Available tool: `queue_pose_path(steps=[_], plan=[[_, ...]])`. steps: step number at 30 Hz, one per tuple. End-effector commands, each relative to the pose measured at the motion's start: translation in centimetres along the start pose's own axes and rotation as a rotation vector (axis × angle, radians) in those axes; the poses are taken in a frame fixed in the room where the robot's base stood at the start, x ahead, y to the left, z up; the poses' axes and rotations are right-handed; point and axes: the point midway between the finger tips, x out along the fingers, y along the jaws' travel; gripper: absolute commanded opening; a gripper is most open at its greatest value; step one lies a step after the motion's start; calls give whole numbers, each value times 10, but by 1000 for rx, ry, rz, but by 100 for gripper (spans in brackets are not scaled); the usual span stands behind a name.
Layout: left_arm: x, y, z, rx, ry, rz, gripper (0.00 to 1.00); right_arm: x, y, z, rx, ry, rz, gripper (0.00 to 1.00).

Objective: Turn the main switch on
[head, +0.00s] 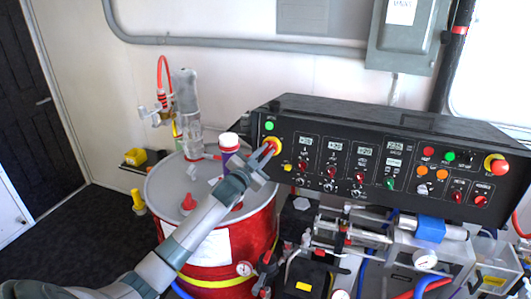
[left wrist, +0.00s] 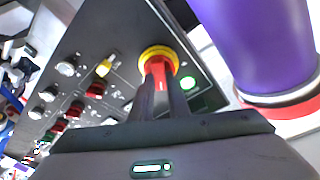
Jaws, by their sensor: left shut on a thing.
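The main switch is a red knob on a round yellow base at the left end of the black control panel (head: 327,137). In the left wrist view the red switch (left wrist: 158,68) sits between the fingers of my left gripper (left wrist: 160,100), which is shut on it. In the head view my left gripper (head: 262,163) reaches the switch (head: 271,143) from the lower left and partly covers it. A green light (head: 269,126) is lit just above the switch; it also shows in the left wrist view (left wrist: 187,83). My right gripper is not in view.
A red drum (head: 262,237) with a grey lid stands left of the panel, under my left arm. A purple bottle (left wrist: 258,40) is close beside the gripper. A red emergency button (head: 495,164) is at the panel's right end. Pumps and hoses lie below the panel.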

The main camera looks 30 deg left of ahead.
Motion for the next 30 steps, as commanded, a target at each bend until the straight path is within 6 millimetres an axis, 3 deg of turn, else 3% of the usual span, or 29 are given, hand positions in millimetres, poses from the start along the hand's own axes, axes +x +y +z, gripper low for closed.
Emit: queue_pose_path(steps=[12,27,28,30], plan=[[0,-1,0,207,0,53,0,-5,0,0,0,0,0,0],[0,-1,0,227,0,57,0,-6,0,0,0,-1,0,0],[0,-1,0,227,0,57,22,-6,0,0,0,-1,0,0],[0,-1,0,226,0,57,34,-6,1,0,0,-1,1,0]])
